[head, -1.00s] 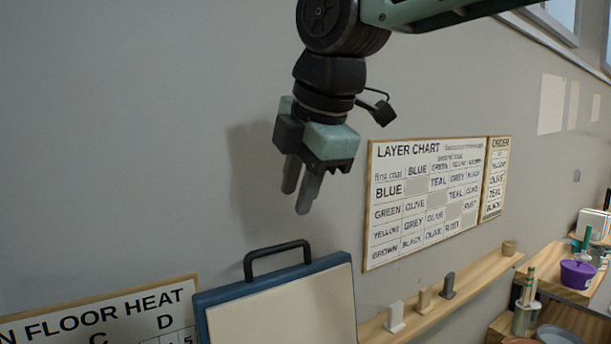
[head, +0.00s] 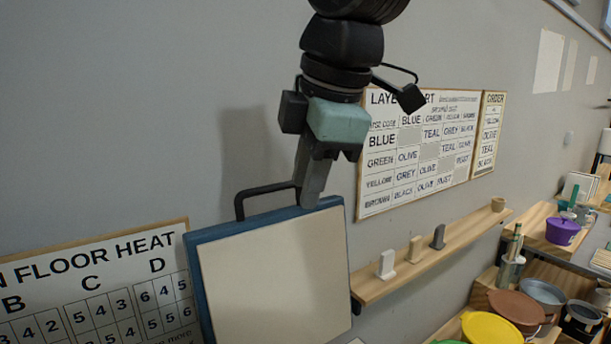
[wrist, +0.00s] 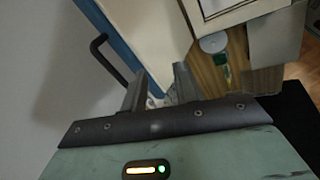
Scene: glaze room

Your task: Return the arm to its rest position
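My gripper (head: 311,198) hangs fingers-down in front of the grey wall in the head view. Its fingertips overlap the top edge of a blue-framed cream panel (head: 275,272), beside the panel's black handle (head: 240,206); I cannot tell how far apart they are in depth. In the wrist view my gripper (wrist: 158,88) shows two grey fingers with a gap between them and nothing held. The blue edge and black handle (wrist: 103,58) show beyond the fingers there. My upper arm is cut off at the top of the head view.
A wooden shelf (head: 425,262) with small tiles runs along the wall at right, under a layer chart (head: 420,150). A floor heat chart (head: 95,290) is at lower left. Bowls, including a yellow one (head: 490,328), and a purple pot (head: 562,231) stand at lower right.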

